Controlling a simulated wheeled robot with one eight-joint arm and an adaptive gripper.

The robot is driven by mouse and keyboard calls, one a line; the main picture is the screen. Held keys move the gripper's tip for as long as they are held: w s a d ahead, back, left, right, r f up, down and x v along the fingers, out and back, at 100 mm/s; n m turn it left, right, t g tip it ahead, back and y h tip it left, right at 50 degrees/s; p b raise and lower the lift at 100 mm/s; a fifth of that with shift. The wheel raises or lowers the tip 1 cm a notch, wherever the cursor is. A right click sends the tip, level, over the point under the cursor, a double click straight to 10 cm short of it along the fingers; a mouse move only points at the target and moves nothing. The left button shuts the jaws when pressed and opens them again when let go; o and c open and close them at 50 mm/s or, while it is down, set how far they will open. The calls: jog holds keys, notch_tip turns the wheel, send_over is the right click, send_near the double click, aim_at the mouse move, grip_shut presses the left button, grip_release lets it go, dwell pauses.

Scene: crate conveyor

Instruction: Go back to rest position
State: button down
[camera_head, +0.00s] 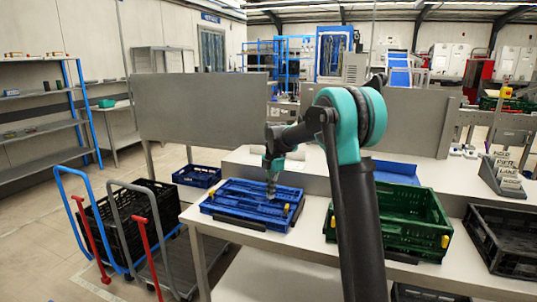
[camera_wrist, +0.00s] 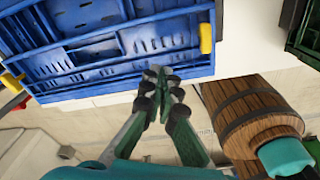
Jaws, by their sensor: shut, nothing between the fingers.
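My gripper (camera_head: 271,190) hangs over the blue crate (camera_head: 238,214) on the light table in the head view. In the wrist view the fingertips of my gripper (camera_wrist: 161,73) are together, with nothing seen between them. They overlap the near edge of the blue crate (camera_wrist: 110,52) in that view. The crate looks low or folded flat and has yellow latches at its ends. I cannot tell whether the fingertips touch it. My arm reaches up from the bottom of the head view and bends down to the left.
A green crate (camera_head: 436,246) stands on the table right of my arm, with a black crate (camera_head: 512,262) at the far right. Trolleys with a black crate (camera_head: 120,228) stand on the floor at left. A grey panel (camera_head: 200,105) rises behind the table.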

jog(key=s+d+f+m+t, duration=0.1)
jog(key=s+d+f+m, duration=0.2)
jog(key=s+d+m, duration=0.3)
jog(key=s+d+f+m+t, duration=0.2)
jog(key=s+d+f+m, duration=0.2)
jog(key=s+m, duration=0.8)
jog(key=s+d+f+m+t, duration=0.1)
jog(key=s+d+f+m, duration=0.3)
jog(key=s, duration=1.3)
jog(key=d+m, duration=0.4)
jog(key=m, duration=0.1)
jog(key=shift+f+t+h, duration=0.15)
jog(key=shift+t+h, duration=0.25)
jog(key=shift+d, duration=0.1)
